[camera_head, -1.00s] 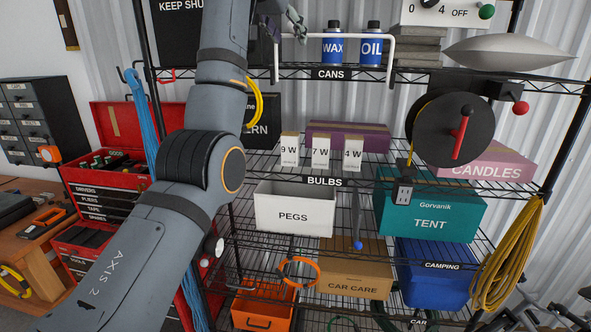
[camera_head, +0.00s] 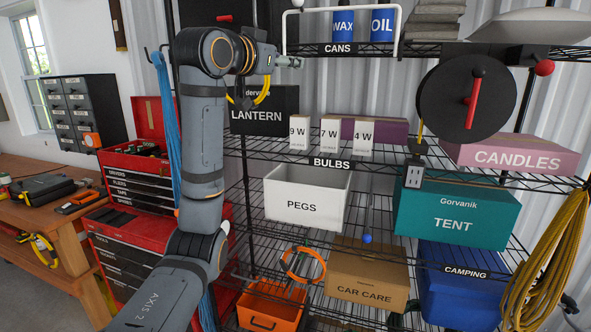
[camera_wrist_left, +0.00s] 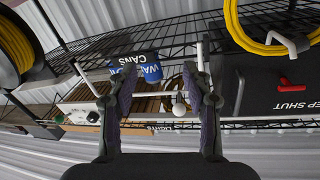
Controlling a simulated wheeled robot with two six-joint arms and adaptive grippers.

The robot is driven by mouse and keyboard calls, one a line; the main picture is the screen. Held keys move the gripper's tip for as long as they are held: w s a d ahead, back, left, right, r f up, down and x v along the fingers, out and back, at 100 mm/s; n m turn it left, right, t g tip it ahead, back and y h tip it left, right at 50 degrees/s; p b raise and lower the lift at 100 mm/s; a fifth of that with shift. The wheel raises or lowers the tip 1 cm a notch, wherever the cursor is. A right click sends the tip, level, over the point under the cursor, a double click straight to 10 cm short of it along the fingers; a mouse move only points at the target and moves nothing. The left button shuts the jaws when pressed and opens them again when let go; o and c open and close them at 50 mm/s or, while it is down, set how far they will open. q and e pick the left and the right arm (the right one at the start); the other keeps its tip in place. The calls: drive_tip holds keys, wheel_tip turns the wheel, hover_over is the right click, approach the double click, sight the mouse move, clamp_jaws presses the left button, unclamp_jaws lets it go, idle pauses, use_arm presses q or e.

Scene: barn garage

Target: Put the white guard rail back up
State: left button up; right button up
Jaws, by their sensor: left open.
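The white guard rail (camera_head: 397,35) is a thin bent bar with two legs, at the front of the shelf labelled CANS. Its crossbar runs in front of the WAX and OIL cans (camera_head: 343,25). A white ball knob (camera_wrist_left: 180,108) shows between my fingers in the left wrist view, as does part of the rail (camera_wrist_left: 152,92). My left gripper (camera_head: 297,62) is just below the rail's left leg in the head view, pointing right. In the wrist view its fingers (camera_wrist_left: 165,95) are apart, and I see no grip on the rail. My right gripper is out of view.
A black reel with a red handle (camera_head: 467,100) hangs at the right, with an outlet block below. The lantern box (camera_head: 262,112) and bulb boxes (camera_head: 330,135) stand on the shelf below. A blue cord (camera_head: 163,120) hangs by my left arm.

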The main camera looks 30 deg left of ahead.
use_arm(q)
wheel_tip(320, 180, down, 5)
drive_tip(key=d+b, duration=0.1)
drive_tip(key=b, duration=0.2)
drive_tip(key=s+r+b, duration=0.1)
drive_tip(key=s+b, duration=0.2)
drive_tip(key=s, duration=0.7)
drive_tip(key=w+d+f+g, duration=0.2)
drive_tip(key=w+f, duration=0.6)
drive_tip(key=f, duration=0.5)
drive_tip(key=shift+w+d+f+g, duration=0.2)
drive_tip(key=shift+d+f+g, duration=0.15)
drive_tip(key=shift+d, duration=0.3)
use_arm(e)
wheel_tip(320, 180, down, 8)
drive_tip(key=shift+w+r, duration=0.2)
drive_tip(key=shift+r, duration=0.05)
use_arm(q)
drive_tip(key=shift+f, duration=0.1)
